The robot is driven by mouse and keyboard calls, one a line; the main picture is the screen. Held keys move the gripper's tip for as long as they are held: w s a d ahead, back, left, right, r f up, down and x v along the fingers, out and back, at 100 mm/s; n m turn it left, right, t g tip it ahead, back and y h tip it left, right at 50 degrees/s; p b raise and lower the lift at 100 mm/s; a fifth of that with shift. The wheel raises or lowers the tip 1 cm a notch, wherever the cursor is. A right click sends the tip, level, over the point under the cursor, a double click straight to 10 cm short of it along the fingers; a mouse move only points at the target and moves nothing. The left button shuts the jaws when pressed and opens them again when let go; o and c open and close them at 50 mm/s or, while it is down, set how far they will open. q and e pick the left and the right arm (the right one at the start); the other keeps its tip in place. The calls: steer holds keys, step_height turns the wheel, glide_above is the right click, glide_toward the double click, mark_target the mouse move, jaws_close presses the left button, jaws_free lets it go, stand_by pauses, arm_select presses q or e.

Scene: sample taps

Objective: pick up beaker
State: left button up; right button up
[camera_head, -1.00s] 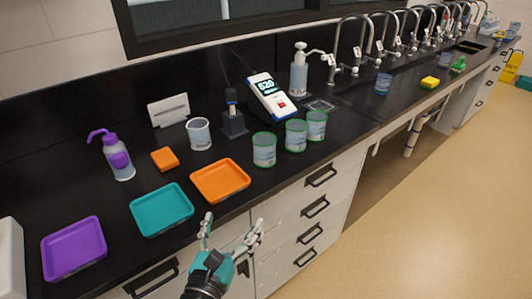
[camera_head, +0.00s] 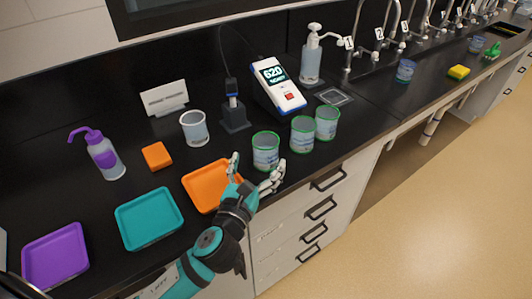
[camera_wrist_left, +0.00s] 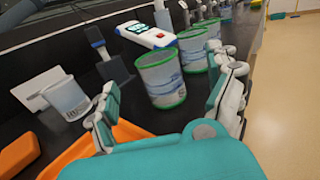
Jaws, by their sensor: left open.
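My left gripper (camera_head: 257,163) is open and empty at the counter's front edge, close in front of a green-rimmed beaker (camera_head: 265,152). In the left wrist view that beaker (camera_wrist_left: 160,80) stands upright between and beyond the spread fingers (camera_wrist_left: 167,85); no contact shows. Two more green-rimmed beakers, a middle one (camera_head: 302,135) and a right one (camera_head: 326,123), stand to its right. A clear beaker without green rims (camera_head: 195,129) stands further back left; it also shows in the left wrist view (camera_wrist_left: 66,98). My right gripper is not in view.
An orange tray (camera_head: 205,205) lies just left of the gripper, with a teal tray (camera_head: 148,240) and purple tray (camera_head: 55,258) further left. Behind stand a probe holder (camera_head: 234,118) and a meter (camera_head: 278,85). A soap dispenser (camera_head: 311,62) and taps stand back right.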

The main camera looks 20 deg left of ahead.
mark_target(270, 133)
arm_select(q)
steer(key=w, duration=0.4)
steer(key=shift+w+a, duration=0.1)
steer(key=shift+w, duration=0.3)
steer(key=w, duration=0.2)
steer(key=w+p, duration=0.1)
steer(key=shift+w+a+f, duration=0.15)
steer(key=shift+w+a, duration=0.1)
steer(key=shift+w, duration=0.4)
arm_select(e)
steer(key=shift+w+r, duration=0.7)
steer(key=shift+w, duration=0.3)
arm_select(q)
steer(key=shift+c, duration=0.4)
steer(key=c, duration=1.6)
steer(key=shift+c, duration=0.2)
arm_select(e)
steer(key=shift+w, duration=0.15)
